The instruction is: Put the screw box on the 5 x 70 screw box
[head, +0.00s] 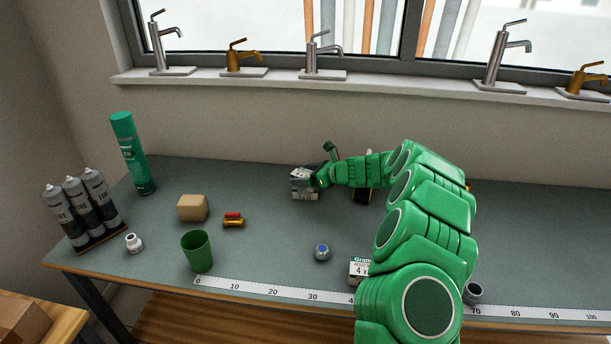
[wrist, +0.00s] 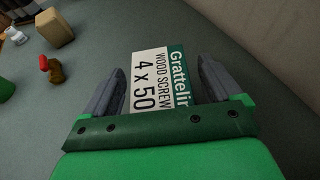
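A white and green screw box (wrist: 160,80) marked "WOOD SCREW 4 x 50" lies between the fingers of my gripper (wrist: 160,68) in the wrist view. A gap shows on each side of it, so my gripper is open around it and not touching it. In the head view my gripper (head: 318,180) is at a white and green box shape (head: 303,188) toward the back of the bench. Whether that is one box or two stacked is unclear. Another screw box (head: 359,271), its label partly hidden by my arm, stands near the front. No "5 x 70" label is readable.
A tan block (head: 192,208), a red-handled brass valve (head: 233,220), a green cup (head: 197,252) and a blue-topped round part (head: 322,252) stand left and front. A ruler strip (head: 255,289) runs along the front edge. The wall is close behind my gripper.

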